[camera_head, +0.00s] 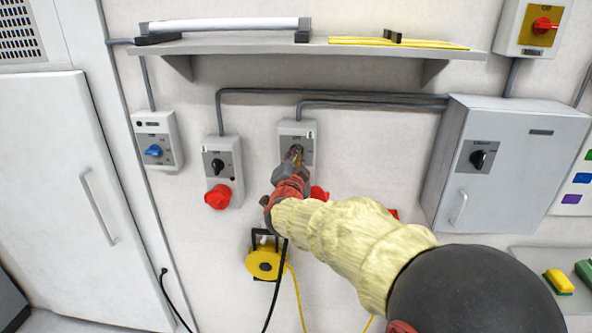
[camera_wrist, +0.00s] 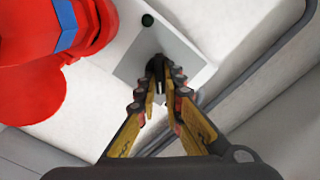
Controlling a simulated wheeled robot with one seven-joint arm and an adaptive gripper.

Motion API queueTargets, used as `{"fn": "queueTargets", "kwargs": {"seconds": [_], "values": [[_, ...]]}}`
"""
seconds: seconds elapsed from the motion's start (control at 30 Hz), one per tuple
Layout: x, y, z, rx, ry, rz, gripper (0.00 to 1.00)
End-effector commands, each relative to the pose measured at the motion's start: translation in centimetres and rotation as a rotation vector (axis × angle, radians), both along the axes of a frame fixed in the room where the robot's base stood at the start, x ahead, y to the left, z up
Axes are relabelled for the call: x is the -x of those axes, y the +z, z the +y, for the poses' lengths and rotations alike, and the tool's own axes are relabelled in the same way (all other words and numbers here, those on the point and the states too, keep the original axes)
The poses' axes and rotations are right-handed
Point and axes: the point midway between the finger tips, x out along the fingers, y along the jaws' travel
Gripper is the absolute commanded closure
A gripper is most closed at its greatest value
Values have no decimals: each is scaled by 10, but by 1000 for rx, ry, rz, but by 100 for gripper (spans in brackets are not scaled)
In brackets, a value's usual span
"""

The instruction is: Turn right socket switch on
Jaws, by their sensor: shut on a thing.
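The right socket box (camera_head: 309,127) is a pale grey wall unit with a grey switch plate and a red outlet (camera_head: 319,193) below, partly behind my arm. My gripper (camera_head: 294,152) reaches its switch and covers the knob in the head view. In the wrist view my gripper (camera_wrist: 160,82) has its fingertips closed around the dark switch knob (camera_wrist: 158,64) on the grey plate. Little of the knob shows, so its setting cannot be read. The red outlet (camera_wrist: 50,35) fills the wrist view's upper left.
The left socket box (camera_head: 234,150) has a black switch and red outlet. A blue-knob switch box (camera_head: 154,127) is farther left. A shelf (camera_head: 240,46) runs above. A grey cabinet (camera_head: 520,140) stands right. A yellow cable reel (camera_head: 262,264) hangs below.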

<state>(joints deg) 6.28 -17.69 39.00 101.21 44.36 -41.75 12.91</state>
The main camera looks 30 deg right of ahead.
Motion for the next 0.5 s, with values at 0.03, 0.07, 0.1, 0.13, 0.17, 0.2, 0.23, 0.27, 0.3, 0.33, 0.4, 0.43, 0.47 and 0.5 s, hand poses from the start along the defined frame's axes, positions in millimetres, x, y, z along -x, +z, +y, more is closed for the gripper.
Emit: {"fn": "queueTargets", "kwargs": {"seconds": [0.03,0.07,0.1,0.13,0.17,0.2,0.23,0.27,0.3,0.33,0.4,0.43,0.47,0.5], "values": [[0,-6,0,-35,0,-25,100],[0,-6,0,-59,1,-41,100],[0,-7,0,-92,1,-63,100],[0,-7,0,-114,0,-78,100],[0,-7,0,-138,1,-94,100],[1,-7,0,-170,0,-115,100],[1,-7,-1,-193,0,-130,100],[1,-7,-1,-217,1,-147,100],[1,-6,-1,-246,1,-169,100],[1,-7,-1,-269,0,-184,100],[1,-7,-1,-320,0,-216,100],[1,-7,-1,-341,0,-230,100],[1,-7,-1,-361,0,-244,100],[1,-7,-1,-388,0,-262,100]]}}
